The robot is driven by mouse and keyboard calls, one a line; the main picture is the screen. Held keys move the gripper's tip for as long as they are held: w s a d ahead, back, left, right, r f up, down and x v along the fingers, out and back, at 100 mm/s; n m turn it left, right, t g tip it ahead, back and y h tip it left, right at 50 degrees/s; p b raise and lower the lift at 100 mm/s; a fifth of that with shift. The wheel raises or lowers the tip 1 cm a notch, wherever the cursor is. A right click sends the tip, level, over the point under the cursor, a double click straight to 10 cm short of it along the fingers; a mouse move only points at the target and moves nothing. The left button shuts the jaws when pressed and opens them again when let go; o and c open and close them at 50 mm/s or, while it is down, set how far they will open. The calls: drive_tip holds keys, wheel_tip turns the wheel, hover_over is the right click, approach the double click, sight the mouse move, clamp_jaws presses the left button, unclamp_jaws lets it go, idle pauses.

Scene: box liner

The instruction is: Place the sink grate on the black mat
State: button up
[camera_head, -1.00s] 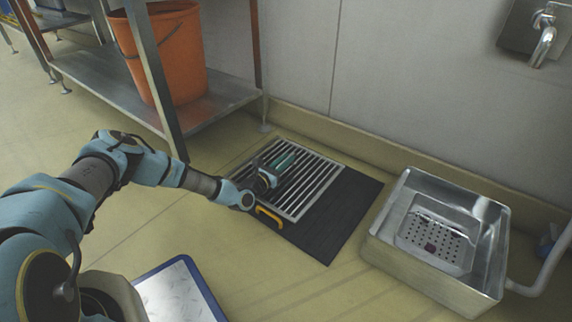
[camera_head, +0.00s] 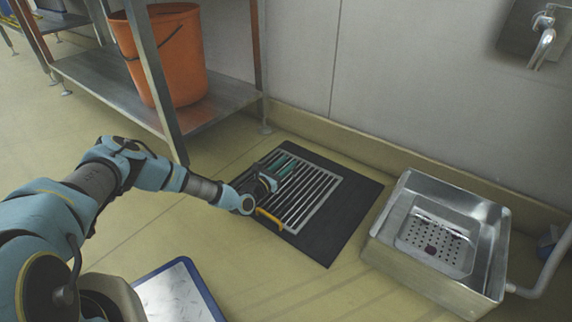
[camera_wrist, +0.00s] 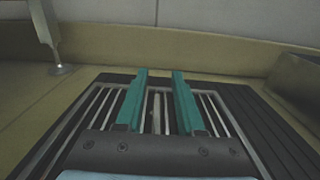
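The sink grate (camera_head: 310,197), a metal frame with parallel bars, lies over the left part of the black mat (camera_head: 338,222). It looks flat, but I cannot tell whether it fully touches the mat. My gripper (camera_head: 281,166) is over the grate's left part. In the wrist view, the two teal fingers of my gripper (camera_wrist: 158,88) stand apart, with grate bars (camera_wrist: 207,112) showing between and beside them. No finger contact with a bar is clear. A yellow piece (camera_head: 270,218) shows at the grate's near left edge.
A steel basin (camera_head: 420,284) with a perforated insert stands right of the mat. A steel shelf (camera_head: 120,84) with an orange bucket (camera_head: 178,60) is at the back left. A blue-rimmed tray (camera_head: 180,292) lies in front. A wall is behind the mat.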

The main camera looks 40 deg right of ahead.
drive_tip(key=shift+o, duration=0.3)
drive_tip(key=shift+r, duration=0.15)
drive_tip(key=shift+r, duration=0.35)
drive_tip(key=p+v, duration=0.5)
drive_tip(key=v, duration=0.7)
drive_tip(key=shift+r, duration=0.15)
drive_tip(key=s+a+r+m+g+y, duration=0.2)
drive_tip(key=a+r+m+g, duration=0.3)
drive_tip(key=r+m, duration=0.2)
drive_tip(key=s+a+r+m+g+y, duration=0.2)
drive_tip(key=a+r+m+g+y, duration=0.15)
drive_tip(key=r+m+g, duration=0.25)
drive_tip(key=a+r+m+t+y, duration=0.2)
drive_tip(key=a+r, duration=0.5)
drive_tip(key=a, duration=0.4)
drive_tip(key=a+r+m+t+y, duration=0.3)
drive_tip(key=a+r, duration=0.4)
drive_tip(key=a, duration=0.5)
drive_tip(key=a+r+m+t+y, duration=0.3)
drive_tip(key=a+r+y, duration=0.3)
drive_tip(key=a, duration=0.5)
drive_tip(key=shift+a+r+m+y, duration=0.4)
drive_tip(key=shift+r+m, duration=0.1)
drive_tip(key=shift+r, duration=0.5)
